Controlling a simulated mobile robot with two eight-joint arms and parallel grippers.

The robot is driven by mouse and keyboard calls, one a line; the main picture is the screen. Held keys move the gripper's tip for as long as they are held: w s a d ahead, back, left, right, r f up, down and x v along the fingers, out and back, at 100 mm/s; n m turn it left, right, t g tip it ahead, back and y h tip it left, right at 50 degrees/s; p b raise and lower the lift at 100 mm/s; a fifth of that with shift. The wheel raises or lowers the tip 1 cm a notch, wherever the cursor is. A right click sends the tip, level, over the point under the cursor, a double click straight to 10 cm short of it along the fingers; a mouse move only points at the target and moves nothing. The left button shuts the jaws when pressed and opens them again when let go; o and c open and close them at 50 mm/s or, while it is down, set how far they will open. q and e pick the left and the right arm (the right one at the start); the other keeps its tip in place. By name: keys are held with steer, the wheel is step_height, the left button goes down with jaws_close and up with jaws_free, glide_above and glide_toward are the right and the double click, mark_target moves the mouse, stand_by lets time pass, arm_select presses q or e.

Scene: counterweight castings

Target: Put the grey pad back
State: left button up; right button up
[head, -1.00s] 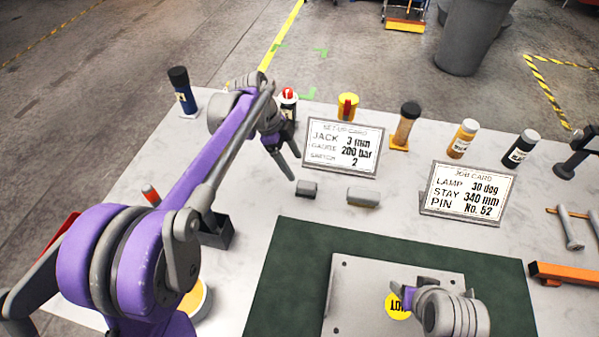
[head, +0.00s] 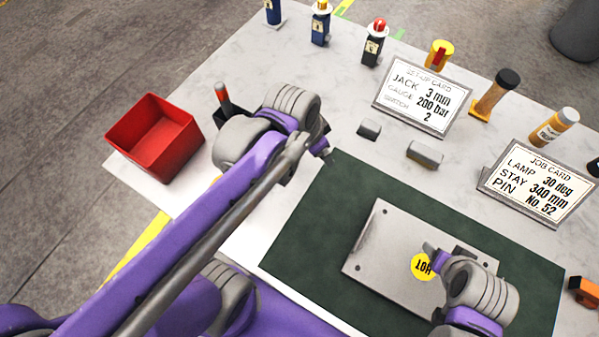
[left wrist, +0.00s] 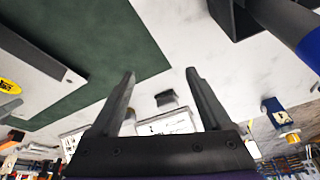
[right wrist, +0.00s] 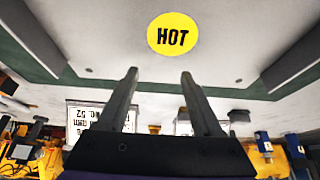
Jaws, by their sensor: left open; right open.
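Two small grey blocks lie on the white bench before the set-up card: a darker one (head: 369,128) and a lighter one (head: 425,152) to its right. I cannot tell which is the grey pad. My left gripper (head: 323,152) is open and empty, left of the darker block and apart from it. In the left wrist view my left gripper (left wrist: 160,74) shows its fingers spread, with the darker block (left wrist: 165,99) beyond them. My right gripper (head: 432,250) is open above the grey metal plate (head: 380,240); its spread fingers (right wrist: 158,74) show in the right wrist view.
The plate bears a yellow HOT label (right wrist: 172,35) and lies on a dark green mat (head: 300,240). A red bin (head: 155,140) stands at the left. The set-up card (head: 424,95) and job card (head: 537,185) stand behind the mat. Bottles line the back edge.

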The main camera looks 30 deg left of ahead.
arm_select(q)
steer(key=s+f+n, duration=0.1)
steer(key=s, duration=0.1)
steer(key=s+f+n+t, duration=0.1)
steer(key=s+a+f+n, duration=0.1)
steer(key=s+n, duration=0.1)
steer(key=shift+s+f+y, duration=0.3)
steer(key=shift+y, duration=0.1)
steer(key=shift+s+a+f+n+t, duration=0.1)
steer(key=shift+s+f+n+t, duration=0.2)
steer(key=shift+s+f+n, duration=0.1)
stand_by(0.4)
